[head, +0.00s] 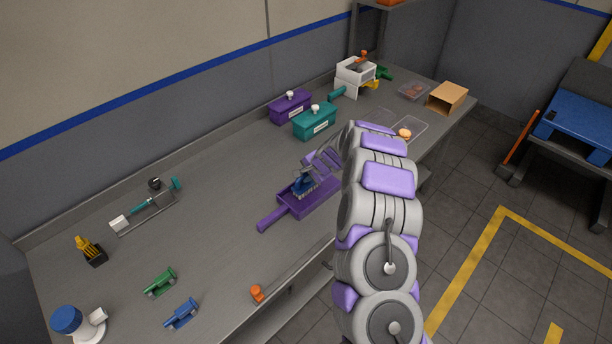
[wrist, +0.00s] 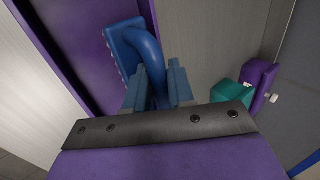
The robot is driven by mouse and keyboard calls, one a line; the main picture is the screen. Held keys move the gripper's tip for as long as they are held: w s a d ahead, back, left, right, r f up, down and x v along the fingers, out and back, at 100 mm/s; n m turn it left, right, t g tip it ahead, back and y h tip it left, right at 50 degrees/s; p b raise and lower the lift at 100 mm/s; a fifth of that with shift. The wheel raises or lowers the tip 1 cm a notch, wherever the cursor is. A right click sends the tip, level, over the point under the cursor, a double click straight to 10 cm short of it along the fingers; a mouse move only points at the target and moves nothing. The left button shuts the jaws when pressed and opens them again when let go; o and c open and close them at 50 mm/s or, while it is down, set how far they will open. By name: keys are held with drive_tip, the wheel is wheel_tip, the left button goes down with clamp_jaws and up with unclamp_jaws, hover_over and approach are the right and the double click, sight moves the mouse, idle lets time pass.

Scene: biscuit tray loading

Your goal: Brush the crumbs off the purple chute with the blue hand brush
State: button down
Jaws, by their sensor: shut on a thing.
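The purple chute (head: 272,218) lies on the grey table, a flat tray with a handle toward the lower left. It also shows in the wrist view (wrist: 72,35) on the left. The blue hand brush (head: 301,187) is over the chute's tray part, bristles facing down. In the wrist view its curved blue handle (wrist: 148,45) runs between my fingers. My gripper (wrist: 158,88) is shut on this handle. In the head view my gripper (head: 312,168) is above the chute. Whether the bristles touch the chute, I cannot tell. I make out no crumbs; my arm and the brush hide part of the chute.
A purple box (head: 290,107) and a teal box (head: 314,122) stand behind the chute. A clear tray (head: 412,128) with a biscuit is to the right. Green (head: 160,282) and blue (head: 181,314) handled tools lie at front left.

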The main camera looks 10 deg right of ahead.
drive_tip(key=shift+w+d+p, duration=0.2)
drive_tip(key=shift+w+d, duration=0.5)
drive_tip(key=shift+d, duration=0.35)
drive_tip(key=shift+w+d+p, duration=0.25)
drive_tip(key=shift+w+d, duration=0.5)
drive_tip(key=shift+d, duration=0.3)
drive_tip(key=shift+w+d+p, duration=0.2)
drive_tip(key=shift+w+d, duration=0.5)
drive_tip(key=shift+d, duration=0.35)
drive_tip(key=shift+f, duration=0.1)
drive_tip(key=shift+s+a, duration=0.1)
drive_tip(key=shift+s+a+f+b, duration=0.15)
drive_tip(key=shift+s+a+b, duration=0.15)
drive_tip(key=shift+s+a, duration=0.5)
drive_tip(key=shift+s+a+f+b, duration=0.15)
drive_tip(key=shift+s+a+b, duration=0.15)
drive_tip(key=shift+s+a, duration=0.5)
drive_tip(key=shift+s+a+b, duration=0.15)
drive_tip(key=shift+s+a, duration=0.3)
drive_tip(key=shift+a, duration=0.45)
drive_tip(key=shift+s+a+b, duration=0.15)
drive_tip(key=shift+s+a, duration=0.25)
drive_tip(key=shift+a, duration=0.45)
drive_tip(key=shift+r, duration=0.15)
